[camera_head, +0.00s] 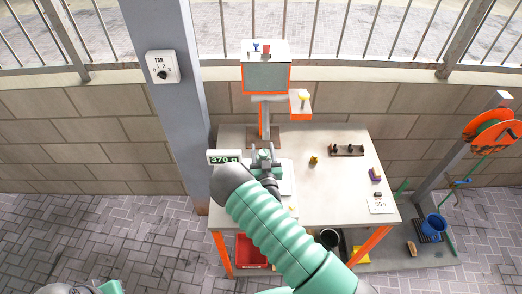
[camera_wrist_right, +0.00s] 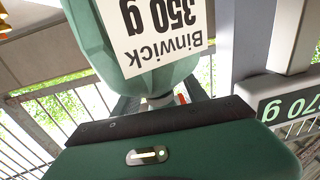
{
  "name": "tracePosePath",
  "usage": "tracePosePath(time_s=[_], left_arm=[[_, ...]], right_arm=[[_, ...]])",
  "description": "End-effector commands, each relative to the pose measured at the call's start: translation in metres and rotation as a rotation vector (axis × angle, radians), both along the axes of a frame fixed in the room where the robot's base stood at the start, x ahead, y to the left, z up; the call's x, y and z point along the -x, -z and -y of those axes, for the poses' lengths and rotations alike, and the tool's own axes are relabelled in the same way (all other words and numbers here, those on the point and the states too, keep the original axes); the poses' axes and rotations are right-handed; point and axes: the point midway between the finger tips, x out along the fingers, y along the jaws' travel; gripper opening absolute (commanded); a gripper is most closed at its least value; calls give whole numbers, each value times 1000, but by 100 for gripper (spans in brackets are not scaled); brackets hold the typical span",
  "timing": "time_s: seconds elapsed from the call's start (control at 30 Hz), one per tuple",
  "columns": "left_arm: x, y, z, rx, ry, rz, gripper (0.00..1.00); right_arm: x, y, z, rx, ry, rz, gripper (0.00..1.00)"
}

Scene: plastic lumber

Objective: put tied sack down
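The tied sack is green with a white label reading "Binwick 350 g"; it fills the top of the right wrist view (camera_wrist_right: 150,35) upside down. In the head view only a little green of it shows between my fingers (camera_head: 264,156). My right gripper (camera_head: 265,158) is at the sack's narrow neck (camera_wrist_right: 160,99), its two fingers spread apart on either side with gaps showing. The sack appears to stand on the white scale (camera_head: 287,178), whose display (camera_head: 225,157) reads 370 g; its underside is hidden. My left gripper is out of view; only part of that arm shows at bottom left.
The table (camera_head: 330,200) has free room to the right. A small yellow item (camera_head: 313,160), a dark rack (camera_head: 346,150) and a purple item (camera_head: 375,174) stand there. A grey post (camera_head: 175,100) rises left of the table. An orange-edged box (camera_head: 266,72) stands behind the scale.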

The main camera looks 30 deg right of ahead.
Motion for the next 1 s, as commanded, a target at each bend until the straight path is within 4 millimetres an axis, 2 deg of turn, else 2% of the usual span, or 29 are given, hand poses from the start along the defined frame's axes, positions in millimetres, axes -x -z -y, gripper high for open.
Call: tracePosePath(time_s=[0.5, 0.57, 0.9, 1.0], left_arm=[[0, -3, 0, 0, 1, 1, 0], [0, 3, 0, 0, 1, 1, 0], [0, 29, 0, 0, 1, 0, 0], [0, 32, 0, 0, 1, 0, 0]], right_arm=[[3, -3, -3, 2, 2, -3, 52], [12, 0, -8, 0, 2, -4, 52], [87, 1, -45, 0, 1, -2, 52], [100, 0, -52, 0, 0, -2, 52]])
